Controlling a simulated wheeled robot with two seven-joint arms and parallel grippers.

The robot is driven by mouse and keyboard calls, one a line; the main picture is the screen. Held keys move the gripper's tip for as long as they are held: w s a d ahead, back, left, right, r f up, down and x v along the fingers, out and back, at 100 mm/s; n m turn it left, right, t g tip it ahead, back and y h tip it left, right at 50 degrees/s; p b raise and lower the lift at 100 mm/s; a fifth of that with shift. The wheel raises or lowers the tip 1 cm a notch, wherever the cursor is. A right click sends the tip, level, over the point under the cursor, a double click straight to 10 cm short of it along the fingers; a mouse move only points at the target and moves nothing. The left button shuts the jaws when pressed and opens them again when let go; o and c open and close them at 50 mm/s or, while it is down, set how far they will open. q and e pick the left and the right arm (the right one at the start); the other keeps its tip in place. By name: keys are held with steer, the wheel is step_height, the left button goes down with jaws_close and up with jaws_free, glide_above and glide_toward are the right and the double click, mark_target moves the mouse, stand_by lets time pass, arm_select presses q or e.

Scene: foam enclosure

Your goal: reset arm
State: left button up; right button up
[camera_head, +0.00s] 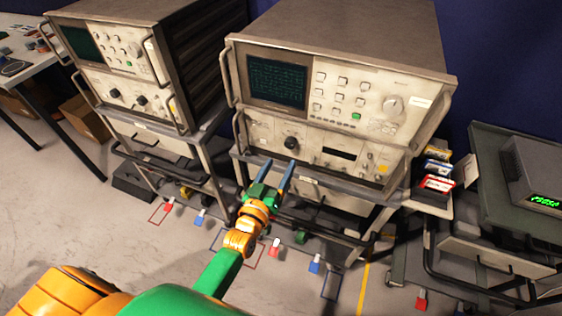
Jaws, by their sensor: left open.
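My left gripper (275,177) is at the end of my green and orange arm, which reaches up from the lower left. Its two blue-grey fingers are apart, with nothing visible between them. They are in front of the lower panel of the middle instrument rack (330,90), below its round black knob. I cannot tell whether the fingertips touch the panel. My right gripper does not show.
A second instrument rack (115,55) stands at the left on a cart. A dark cart with a green-lit display box (535,175) is at the right. Small boxes (437,183) sit on a side shelf. A worktable (25,55) is at the far left. Open floor (130,235) lies in front.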

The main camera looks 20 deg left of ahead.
arm_select(q)
steer(key=s+f+m+g, duration=0.2)
steer(key=s+f+g, duration=0.3)
steer(key=f, duration=0.6)
steer(key=s+f+m+g, duration=0.1)
steer(key=s+f+g, duration=0.2)
steer(key=s+f, duration=0.6)
steer(key=s+a+f+m+g, duration=0.1)
steer(key=s+f+g, duration=0.3)
steer(key=s+f, duration=0.3)
steer(key=s+a+f+m+g, duration=0.1)
steer(key=s+f+g, duration=0.4)
steer(key=s, duration=1.2)
steer(key=shift+s+a+f+m+y, duration=0.2)
steer(key=shift+a+f+m+y, duration=0.15)
steer(key=shift+a+f, duration=0.45)
steer(key=shift+d+f, duration=0.15)
steer(key=shift+d, duration=0.1)
